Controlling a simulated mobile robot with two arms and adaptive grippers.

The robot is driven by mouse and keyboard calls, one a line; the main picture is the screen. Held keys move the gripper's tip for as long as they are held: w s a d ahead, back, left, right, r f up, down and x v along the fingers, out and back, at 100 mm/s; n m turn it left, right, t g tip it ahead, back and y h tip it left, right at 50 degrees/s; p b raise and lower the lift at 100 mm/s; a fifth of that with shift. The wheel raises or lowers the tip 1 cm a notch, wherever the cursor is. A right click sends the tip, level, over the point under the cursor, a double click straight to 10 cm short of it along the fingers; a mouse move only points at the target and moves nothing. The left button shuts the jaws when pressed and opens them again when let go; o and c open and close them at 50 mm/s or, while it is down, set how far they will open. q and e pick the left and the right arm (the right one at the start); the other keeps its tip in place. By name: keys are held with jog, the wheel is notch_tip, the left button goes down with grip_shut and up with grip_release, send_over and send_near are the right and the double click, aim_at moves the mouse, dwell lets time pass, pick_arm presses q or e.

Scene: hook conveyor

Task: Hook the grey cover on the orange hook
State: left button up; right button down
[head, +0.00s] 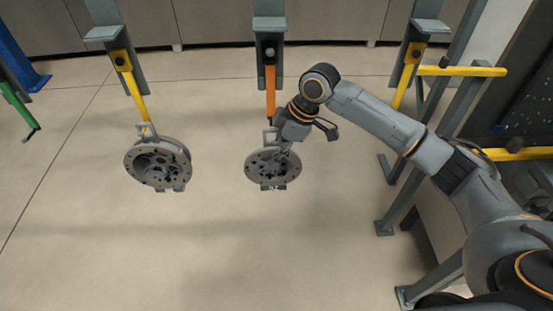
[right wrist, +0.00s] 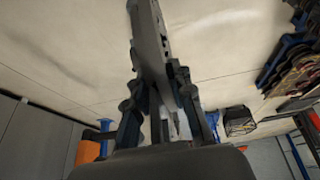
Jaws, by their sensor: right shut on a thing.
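In the right wrist view the cover (right wrist: 148,40) shows edge-on between the fingers of the right gripper (right wrist: 158,95). The orange hook (head: 270,92) hangs just above the cover, by the gripper. A bracket on the cover's top is close to the hook's lower end. I cannot tell whether they touch. My left gripper is not in view.
A second grey cover (head: 158,163) hangs on a yellow hook (head: 136,98) to the left. A green hook (head: 20,108) is at the far left. Another yellow hook (head: 404,82) and a grey frame with yellow bars (head: 460,71) stand to the right. The floor below is clear.

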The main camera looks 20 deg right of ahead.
jog(key=w, duration=0.2)
jog(key=w+d+f+b, duration=0.1)
jog(key=w+b, duration=0.1)
jog(key=w, duration=0.1)
jog(key=shift+w+d+f, duration=0.15)
jog(key=shift+w+d, duration=0.1)
jog(key=shift+w, duration=0.05)
dwell(0.4)
dwell(0.5)
jog(key=c, duration=1.1)
grip_release()
jog(key=shift+s+f, duration=0.1)
